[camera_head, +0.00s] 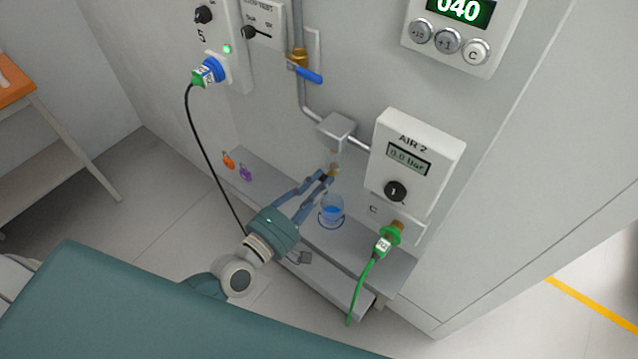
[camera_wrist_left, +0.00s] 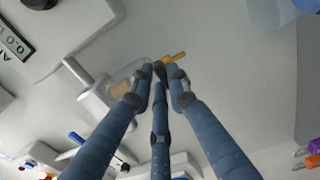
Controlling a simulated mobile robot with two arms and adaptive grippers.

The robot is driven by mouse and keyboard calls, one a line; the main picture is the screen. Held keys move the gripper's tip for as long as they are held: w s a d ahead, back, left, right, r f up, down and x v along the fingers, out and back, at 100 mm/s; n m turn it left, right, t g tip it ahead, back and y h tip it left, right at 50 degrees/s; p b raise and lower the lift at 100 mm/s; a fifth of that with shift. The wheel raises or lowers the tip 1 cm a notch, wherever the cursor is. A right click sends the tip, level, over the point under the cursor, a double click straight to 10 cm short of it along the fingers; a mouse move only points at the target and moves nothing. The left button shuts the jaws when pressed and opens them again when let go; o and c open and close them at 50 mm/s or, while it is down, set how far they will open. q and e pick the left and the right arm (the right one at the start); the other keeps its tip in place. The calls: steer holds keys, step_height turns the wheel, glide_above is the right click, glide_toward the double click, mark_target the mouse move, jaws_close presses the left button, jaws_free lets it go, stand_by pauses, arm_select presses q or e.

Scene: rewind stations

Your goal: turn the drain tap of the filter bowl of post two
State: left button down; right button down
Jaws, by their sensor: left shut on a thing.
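The filter bowl (camera_head: 335,156) hangs under a grey block (camera_head: 337,131) on the wall pipe, left of the AIR 2 box. It is small and partly hidden by my fingers. In the left wrist view the bowl (camera_wrist_left: 121,88) looks clear with a yellowish content. The drain tap (camera_head: 334,171) is a small brass-yellow piece under the bowl. It also shows as a yellow lever (camera_wrist_left: 176,58) just beyond my fingertips in the left wrist view. My left gripper (camera_head: 327,176) is shut on the tap, its fingers hiding part of it. My right gripper is not in view.
Orange (camera_head: 228,160) and purple (camera_head: 245,173) tags lie further left. A green hose (camera_head: 366,285) and a black cable (camera_head: 205,155) hang on either side of my arm.

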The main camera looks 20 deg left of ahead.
arm_select(q)
steer(key=c, duration=1.7)
jaws_free()
steer(key=shift+o, duration=0.2)
steer(key=shift+s+a, duration=0.1)
steer(key=v, duration=1.1)
steer(key=shift+s, duration=0.4)
steer(key=shift+a, duration=0.1)
steer(key=s+a+f+m+g+y, duration=0.1)
steer(key=s+a+f+m+g, duration=0.15)
steer(key=f, duration=0.85)
steer(key=s+a+f+m+g+y, duration=0.15)
steer(key=f+m, duration=0.25)
steer(key=f, duration=0.6)
steer(key=s+a+f+m+g+y, duration=0.2)
steer(key=a+f+m+g, duration=0.1)
steer(key=f, duration=0.8)
steer(key=s+d+f+m+g+y, duration=0.1)
steer(key=s+f+m+g, duration=0.2)
steer(key=s+f, duration=0.6)
steer(key=s+d+f+m+g, duration=0.1)
steer(key=s+f+m+g, duration=0.3)
steer(key=s+f, duration=0.6)
steer(key=s+g, duration=0.2)
steer(key=s, duration=0.4)
steer(key=shift+d+f+y, duration=0.2)
steer(key=shift+d+y, duration=0.1)
steer(key=shift+y, duration=0.05)
